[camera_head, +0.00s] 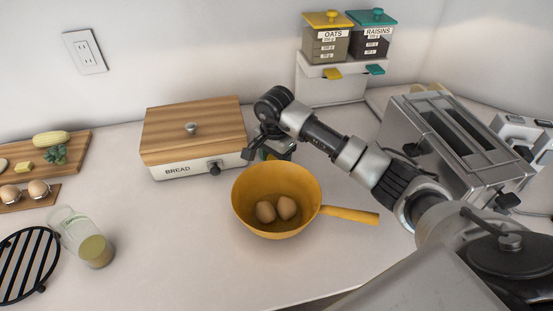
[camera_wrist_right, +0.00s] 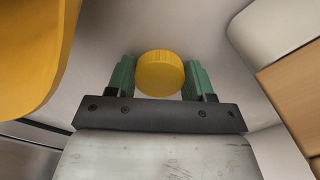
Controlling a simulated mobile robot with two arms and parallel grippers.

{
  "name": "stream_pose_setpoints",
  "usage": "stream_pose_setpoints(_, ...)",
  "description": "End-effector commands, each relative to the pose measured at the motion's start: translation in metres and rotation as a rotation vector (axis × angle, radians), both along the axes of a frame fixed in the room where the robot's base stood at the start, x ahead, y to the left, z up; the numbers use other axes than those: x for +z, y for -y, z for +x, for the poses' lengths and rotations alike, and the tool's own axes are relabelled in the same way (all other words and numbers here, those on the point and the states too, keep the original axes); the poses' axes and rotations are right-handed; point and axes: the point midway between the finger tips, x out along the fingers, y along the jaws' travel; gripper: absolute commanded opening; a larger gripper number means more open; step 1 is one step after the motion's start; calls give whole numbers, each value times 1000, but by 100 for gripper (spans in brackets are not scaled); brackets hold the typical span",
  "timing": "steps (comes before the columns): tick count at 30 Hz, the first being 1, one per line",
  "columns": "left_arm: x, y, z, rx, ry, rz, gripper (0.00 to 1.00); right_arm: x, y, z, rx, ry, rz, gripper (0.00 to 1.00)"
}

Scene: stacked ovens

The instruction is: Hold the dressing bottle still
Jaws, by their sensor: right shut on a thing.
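My right gripper (camera_head: 272,152) is behind the yellow pot, beside the bread box. In the right wrist view its green fingers (camera_wrist_right: 160,80) are closed on either side of a round, ribbed yellow cap (camera_wrist_right: 160,73). This looks like the top of the dressing bottle, seen end-on; its body is hidden under the cap. In the head view my gripper and wrist hide the held thing almost wholly, so I cannot tell whether it stands on the counter. My left gripper is not in view.
The yellow pot (camera_head: 244,213) holds two eggs, its handle pointing right. The bread box (camera_head: 168,170) stands left of my gripper. A clear container (camera_head: 73,225) with a yellow-green end is farther left by a black trivet (camera_head: 22,262). A metal toaster (camera_head: 425,140) is right.

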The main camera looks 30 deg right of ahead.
Motion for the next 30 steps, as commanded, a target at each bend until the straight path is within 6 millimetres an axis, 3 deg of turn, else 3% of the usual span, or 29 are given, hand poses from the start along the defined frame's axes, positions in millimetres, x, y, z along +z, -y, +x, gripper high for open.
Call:
stream_pose_setpoints(8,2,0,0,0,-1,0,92,3,0,0,0,1,-1,30)
stream_pose_setpoints(21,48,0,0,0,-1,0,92,83,1,1,0,3,-1,30)
stream_pose_setpoints(30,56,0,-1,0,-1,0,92,101,0,0,-1,-1,0,30)
